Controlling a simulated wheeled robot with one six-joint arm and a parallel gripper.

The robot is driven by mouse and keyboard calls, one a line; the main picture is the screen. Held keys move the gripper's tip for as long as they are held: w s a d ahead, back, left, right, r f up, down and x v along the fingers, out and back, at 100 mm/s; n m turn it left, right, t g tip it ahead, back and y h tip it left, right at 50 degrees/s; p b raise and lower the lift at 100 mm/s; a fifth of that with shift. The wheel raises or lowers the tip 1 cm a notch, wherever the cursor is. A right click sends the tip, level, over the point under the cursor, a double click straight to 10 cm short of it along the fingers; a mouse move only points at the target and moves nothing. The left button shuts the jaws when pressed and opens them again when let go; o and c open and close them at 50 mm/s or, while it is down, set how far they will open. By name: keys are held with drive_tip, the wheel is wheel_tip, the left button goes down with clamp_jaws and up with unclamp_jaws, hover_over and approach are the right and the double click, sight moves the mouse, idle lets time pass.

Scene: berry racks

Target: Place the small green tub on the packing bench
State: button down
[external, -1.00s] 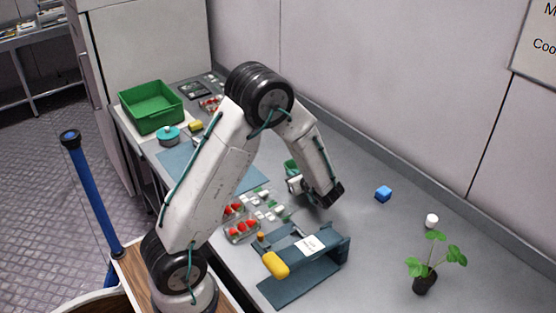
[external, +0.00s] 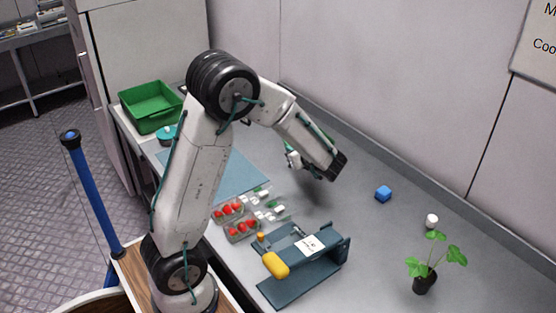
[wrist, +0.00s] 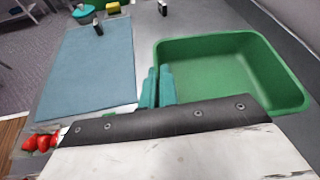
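The small green tub (wrist: 235,70) fills the right of the wrist view, open side up and empty. In the external view only slivers of it (external: 319,134) show behind my arm. My gripper (wrist: 158,88) has its two teal fingers close together at the tub's left wall, apparently pinching it. My gripper (external: 293,160) is above the grey bench (external: 380,240) in the external view, and the tub seems held clear of the surface.
A blue mat (external: 235,175) lies left of my gripper. A larger green crate (external: 150,107) stands at the back left.

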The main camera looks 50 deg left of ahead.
drive_tip(key=s+a+r+n+g, duration=0.2)
drive_tip(key=s+a, duration=0.4)
drive_tip(key=a, duration=0.1)
drive_tip(key=n+g, duration=0.4)
hover_over(217, 187)
drive_tip(key=shift+h, duration=0.3)
wheel_tip(217, 187, down, 7)
drive_tip(key=shift+r, duration=0.2)
drive_tip(key=shift+f, duration=2.45)
drive_tip(key=shift+f, duration=0.1)
drive_tip(key=c, duration=1.7)
unclamp_jaws()
